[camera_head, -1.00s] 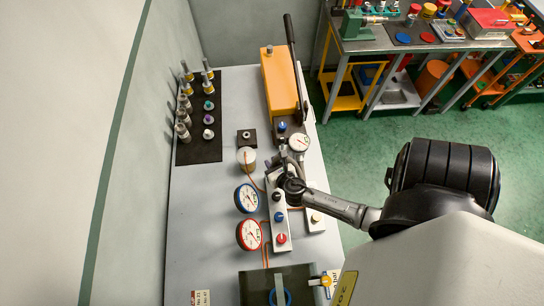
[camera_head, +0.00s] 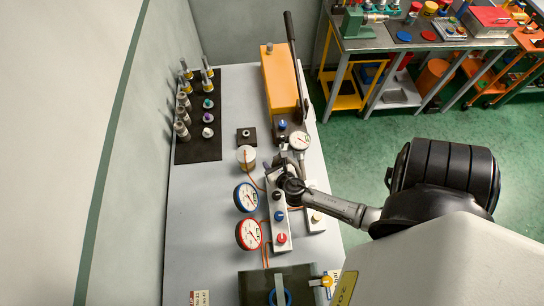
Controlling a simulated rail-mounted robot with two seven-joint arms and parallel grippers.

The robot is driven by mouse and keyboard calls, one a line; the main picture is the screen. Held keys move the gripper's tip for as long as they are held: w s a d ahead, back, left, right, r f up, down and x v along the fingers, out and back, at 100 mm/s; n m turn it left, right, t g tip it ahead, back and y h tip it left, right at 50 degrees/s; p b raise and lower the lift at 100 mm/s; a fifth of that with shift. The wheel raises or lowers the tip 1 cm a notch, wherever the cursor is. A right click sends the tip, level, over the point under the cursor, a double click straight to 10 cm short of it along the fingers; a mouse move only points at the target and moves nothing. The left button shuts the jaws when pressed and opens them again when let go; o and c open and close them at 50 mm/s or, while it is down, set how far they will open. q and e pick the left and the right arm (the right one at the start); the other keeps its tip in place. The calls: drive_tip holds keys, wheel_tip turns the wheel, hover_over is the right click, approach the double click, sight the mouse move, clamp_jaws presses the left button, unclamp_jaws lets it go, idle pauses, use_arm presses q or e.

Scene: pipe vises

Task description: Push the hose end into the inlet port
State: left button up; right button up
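My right gripper (camera_head: 284,168) is over the upper end of a light manifold block (camera_head: 280,218) on the grey bench, just below a small white gauge (camera_head: 299,140). Its fingers are small and dark here, and I cannot tell whether they are shut on anything. The hose end and the inlet port cannot be made out; my gripper and wrist cover that part of the block. My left gripper is not in view.
Blue-rimmed (camera_head: 246,197) and red-rimmed (camera_head: 249,234) gauges stand left of the block. An orange pump (camera_head: 281,80) with a long lever is behind. A dark mat (camera_head: 190,150) holds several fittings. A dark box (camera_head: 250,288) is at the front.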

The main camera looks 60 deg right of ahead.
drive_tip(key=shift+o, duration=1)
drive_tip(key=shift+s+a, duration=0.1)
drive_tip(key=shift+s, duration=0.05)
drive_tip(key=b+v, duration=0.1)
drive_tip(key=v, duration=1.2)
drive_tip(key=shift+s+b, duration=0.2)
drive_tip(key=shift+b, duration=0.1)
drive_tip(key=shift+a+r, duration=0.1)
drive_tip(key=shift+a, duration=0.05)
